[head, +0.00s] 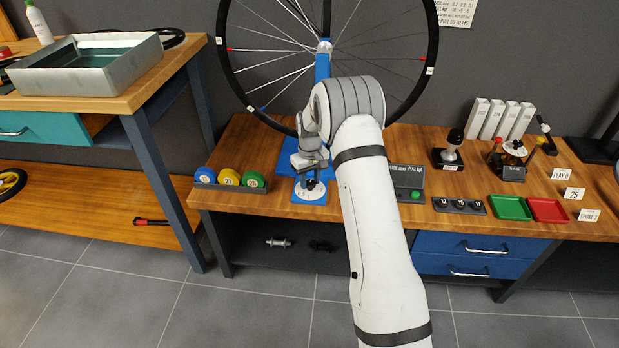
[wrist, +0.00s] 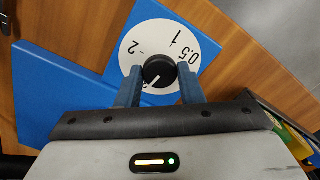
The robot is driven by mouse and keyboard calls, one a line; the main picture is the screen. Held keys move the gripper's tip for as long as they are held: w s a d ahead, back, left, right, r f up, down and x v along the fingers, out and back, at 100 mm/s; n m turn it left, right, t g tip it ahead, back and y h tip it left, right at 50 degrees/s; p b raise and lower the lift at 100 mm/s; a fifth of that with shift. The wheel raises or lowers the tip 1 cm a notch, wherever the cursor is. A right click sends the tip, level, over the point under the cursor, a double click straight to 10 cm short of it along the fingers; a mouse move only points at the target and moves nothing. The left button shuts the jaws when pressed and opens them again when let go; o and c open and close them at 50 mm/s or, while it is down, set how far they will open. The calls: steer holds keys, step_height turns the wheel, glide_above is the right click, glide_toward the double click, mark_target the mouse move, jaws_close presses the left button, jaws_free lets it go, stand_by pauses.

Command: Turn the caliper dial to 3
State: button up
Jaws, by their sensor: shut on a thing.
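The caliper dial is a white round plate (wrist: 150,35) on a blue base, marked with 0.5, 1 and 2 where I can read it. Its black knob (wrist: 158,67) stands in the middle, with a white pointer line towards the lower left in the wrist view. My gripper (wrist: 160,72) is shut on the knob, one finger on each side. The fingers and gripper body hide the lower part of the dial, and no 3 shows. In the head view, the dial plate (head: 310,194) lies below my gripper (head: 309,180), at the bench's front edge.
A spoked wheel (head: 428,70) stands in a blue stand (head: 323,65) behind my arm. A holder with blue, yellow and green round pieces (head: 228,179) is left of the dial. A grey box (head: 407,178) is to its right, then green (head: 510,208) and red trays (head: 547,210).

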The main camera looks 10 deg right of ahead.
mark_target(310, 182)
steer(key=shift+w+r+n, duration=0.1)
steer(key=shift+n, duration=0.7)
steer(key=o, duration=1)
step_height(310, 182, up, 8)
steer(key=shift+f+p, duration=0.15)
steer(key=shift+p, duration=0.55)
